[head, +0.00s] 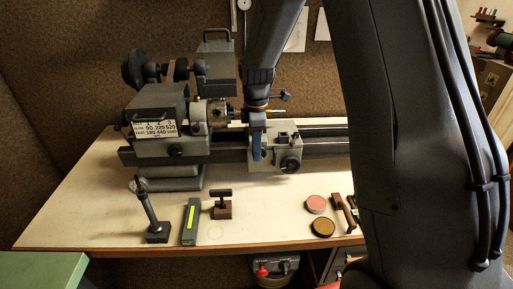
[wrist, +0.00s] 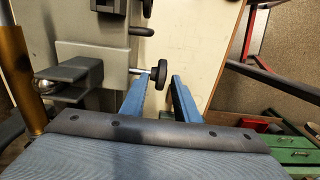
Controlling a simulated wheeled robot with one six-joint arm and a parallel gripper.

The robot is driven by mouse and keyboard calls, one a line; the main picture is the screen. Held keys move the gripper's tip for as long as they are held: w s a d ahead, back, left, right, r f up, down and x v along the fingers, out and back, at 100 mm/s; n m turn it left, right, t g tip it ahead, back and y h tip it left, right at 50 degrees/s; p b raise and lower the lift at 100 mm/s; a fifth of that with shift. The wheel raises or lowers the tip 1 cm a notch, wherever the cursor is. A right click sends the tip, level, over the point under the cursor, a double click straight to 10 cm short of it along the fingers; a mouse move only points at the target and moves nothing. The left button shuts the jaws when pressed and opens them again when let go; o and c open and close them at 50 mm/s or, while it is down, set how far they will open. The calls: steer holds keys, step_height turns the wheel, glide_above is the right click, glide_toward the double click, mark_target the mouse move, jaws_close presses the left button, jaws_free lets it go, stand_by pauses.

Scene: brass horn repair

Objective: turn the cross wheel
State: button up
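The cross wheel (head: 291,165) is a small dark round handwheel on the front of the lathe's grey carriage (head: 270,150). In the wrist view the wheel (wrist: 160,73) shows edge-on on a short bright shaft, in line with the gap between my fingertips. My gripper (head: 257,150) has blue fingers and stands just left of the wheel in the head view, in front of the carriage. I cannot tell whether a fingertip touches the wheel.
The grey lathe headstock (head: 165,125) stands left of the carriage. A brass rod (wrist: 15,65) runs close on the left in the wrist view. Bare bench (head: 265,205) lies below the carriage.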

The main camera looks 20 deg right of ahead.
mark_target(265, 149)
jaws_close()
steer(key=shift+f, duration=0.1)
